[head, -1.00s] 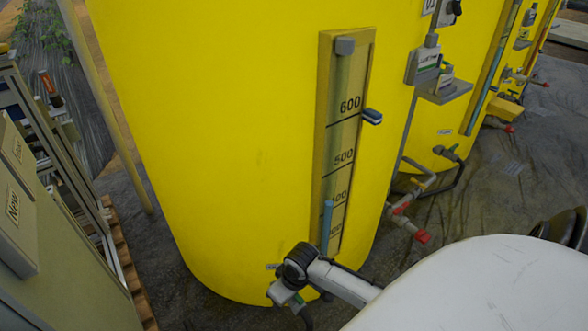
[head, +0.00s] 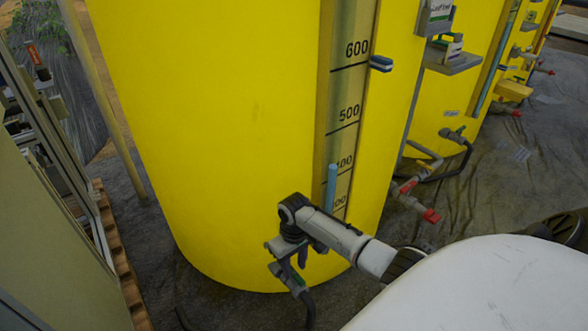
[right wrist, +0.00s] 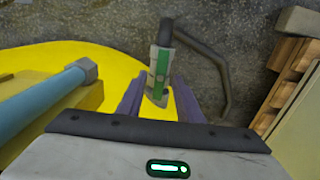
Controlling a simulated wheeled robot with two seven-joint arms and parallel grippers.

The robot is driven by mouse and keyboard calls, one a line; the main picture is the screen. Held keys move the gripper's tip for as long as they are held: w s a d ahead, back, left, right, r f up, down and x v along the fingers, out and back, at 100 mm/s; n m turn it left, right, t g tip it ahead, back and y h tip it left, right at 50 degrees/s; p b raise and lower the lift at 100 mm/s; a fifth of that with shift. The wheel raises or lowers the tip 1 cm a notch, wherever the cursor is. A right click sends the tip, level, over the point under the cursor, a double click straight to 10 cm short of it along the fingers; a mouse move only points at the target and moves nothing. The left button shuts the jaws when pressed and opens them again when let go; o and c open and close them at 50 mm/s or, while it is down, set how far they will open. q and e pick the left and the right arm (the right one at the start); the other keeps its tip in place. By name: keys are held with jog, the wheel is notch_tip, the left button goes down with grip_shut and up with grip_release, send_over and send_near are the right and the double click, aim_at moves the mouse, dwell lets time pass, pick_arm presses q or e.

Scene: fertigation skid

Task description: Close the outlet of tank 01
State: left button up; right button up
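The big yellow tank (head: 240,130) fills the middle of the head view, with a level gauge on its front. Its outlet valve (head: 294,281), with a dark hose leading down, sits low at the tank's foot. My right gripper (head: 290,262) is just above this valve and partly hides it. In the right wrist view my right gripper (right wrist: 158,95) has its two purple fingers apart. The grey valve body with a green handle (right wrist: 160,68) shows between and beyond them; I cannot tell whether they touch it. My left gripper is out of view.
A blue tube (head: 331,188) stands along the gauge (head: 343,112) close to my right wrist. Grey pipes with a red valve handle (head: 432,215) lie to the right. A wooden pallet (head: 122,265) and a shelf stand at the left. Dark ground surrounds the tank.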

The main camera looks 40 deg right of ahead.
jog(key=shift+f, duration=0.65)
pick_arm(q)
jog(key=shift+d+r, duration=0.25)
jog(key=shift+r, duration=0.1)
pick_arm(e)
grip_shut()
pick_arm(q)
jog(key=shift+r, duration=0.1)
pick_arm(e)
jog(key=shift+r, duration=0.1)
